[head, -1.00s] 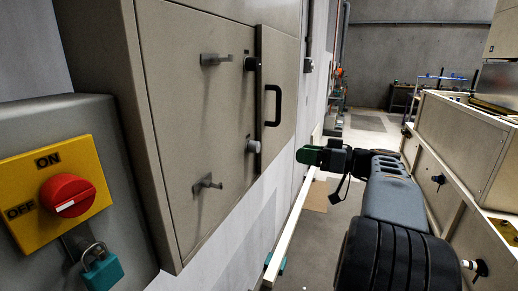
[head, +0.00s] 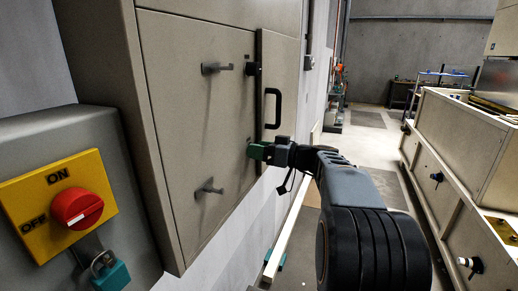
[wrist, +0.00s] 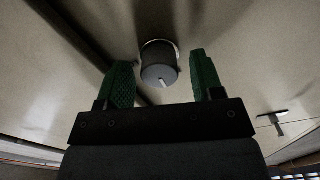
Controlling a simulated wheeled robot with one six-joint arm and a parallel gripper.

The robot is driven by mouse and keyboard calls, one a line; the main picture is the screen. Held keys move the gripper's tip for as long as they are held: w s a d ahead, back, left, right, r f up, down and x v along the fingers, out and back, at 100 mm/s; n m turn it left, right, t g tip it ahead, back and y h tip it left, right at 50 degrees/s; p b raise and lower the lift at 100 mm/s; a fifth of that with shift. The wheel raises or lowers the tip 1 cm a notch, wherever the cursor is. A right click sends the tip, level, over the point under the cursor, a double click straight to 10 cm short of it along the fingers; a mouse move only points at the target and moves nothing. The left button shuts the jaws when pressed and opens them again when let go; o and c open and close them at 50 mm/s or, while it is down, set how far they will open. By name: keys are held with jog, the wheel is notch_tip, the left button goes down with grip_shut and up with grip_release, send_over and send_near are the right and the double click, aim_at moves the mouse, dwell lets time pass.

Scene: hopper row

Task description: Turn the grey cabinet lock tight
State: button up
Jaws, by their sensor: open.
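The grey cabinet lock (wrist: 159,62) is a round knob with a short white mark on its face, set in the beige cabinet door (head: 190,120). In the wrist view it stands just beyond and between the two green fingertips of my gripper (wrist: 162,76), with a gap to each finger. The gripper is open and empty. In the head view my gripper (head: 257,151) is close to the cabinet front, below the black upper lock (head: 249,69), and it hides the grey lock.
A black pull handle (head: 273,108) is just above and right of my gripper. Two grey pegs (head: 216,68) (head: 208,187) stick out from the door. A yellow switch plate (head: 40,205) with red knob and teal padlock (head: 112,274) is at left.

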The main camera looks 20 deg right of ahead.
jog(key=shift+c, duration=0.2)
jog(key=c, duration=0.9)
jog(key=shift+f, duration=0.1)
jog(key=m+b, duration=0.1)
jog(key=m, duration=1.6)
jog(key=shift+w+m+b, duration=0.1)
jog(key=shift+m+b, duration=0.2)
jog(key=shift+m, duration=0.1)
jog(key=shift+f, duration=0.1)
